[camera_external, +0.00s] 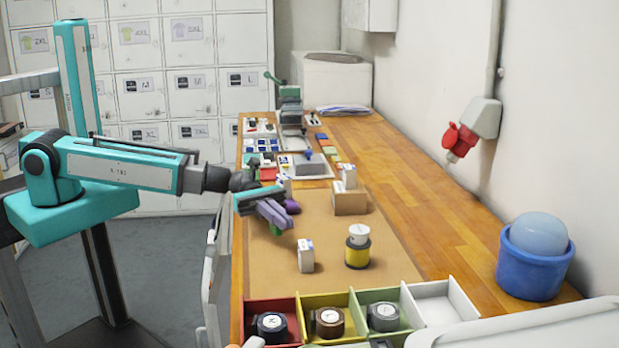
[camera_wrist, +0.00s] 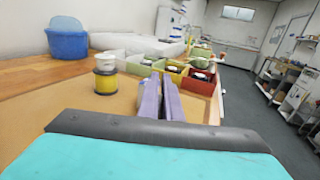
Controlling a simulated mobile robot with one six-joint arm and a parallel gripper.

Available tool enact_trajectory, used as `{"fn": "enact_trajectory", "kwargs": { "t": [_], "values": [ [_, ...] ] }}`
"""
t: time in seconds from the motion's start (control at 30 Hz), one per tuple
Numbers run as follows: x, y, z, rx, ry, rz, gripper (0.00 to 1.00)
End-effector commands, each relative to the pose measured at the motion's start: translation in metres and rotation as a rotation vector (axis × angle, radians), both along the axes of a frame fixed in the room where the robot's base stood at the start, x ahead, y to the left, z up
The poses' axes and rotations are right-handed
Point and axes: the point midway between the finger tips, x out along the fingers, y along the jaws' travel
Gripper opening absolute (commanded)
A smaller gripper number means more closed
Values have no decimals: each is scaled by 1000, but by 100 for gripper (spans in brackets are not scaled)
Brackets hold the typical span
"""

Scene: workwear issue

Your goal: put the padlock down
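My gripper (camera_external: 276,222) hangs over the brown mat (camera_external: 330,225), near its left edge. Its two purple fingers point toward the camera and down, and they also show in the wrist view (camera_wrist: 164,88), close together with a narrow gap. A small green patch (camera_external: 275,230) shows at the fingertips in the external view. It is too small to tell whether it is a padlock held there. I see no padlock clearly in either view. The wrist view shows nothing clear between the fingers.
Bins with dark rolls line the front, with an empty white bin (camera_external: 440,302). A blue tub (camera_external: 533,270) stands right. The mat's middle has bare room.

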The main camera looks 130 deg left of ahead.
Motion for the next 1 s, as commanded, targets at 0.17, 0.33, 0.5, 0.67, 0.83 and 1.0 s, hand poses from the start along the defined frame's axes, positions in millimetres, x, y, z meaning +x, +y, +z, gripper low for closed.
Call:
{"fn": "enact_trajectory", "kwargs": {
  "t": [0.17,0.33,0.5,0.67,0.83,1.0],
  "values": [
    [0,0,0,0,0,0,0],
    [0,0,-6,-1,2,0,0],
    [0,0,-21,-1,2,0,0],
    [0,0,-32,-1,0,0,0],
    [0,0,-36,-1,0,0,0],
    [0,0,-35,0,0,0,0]
  ]
}}
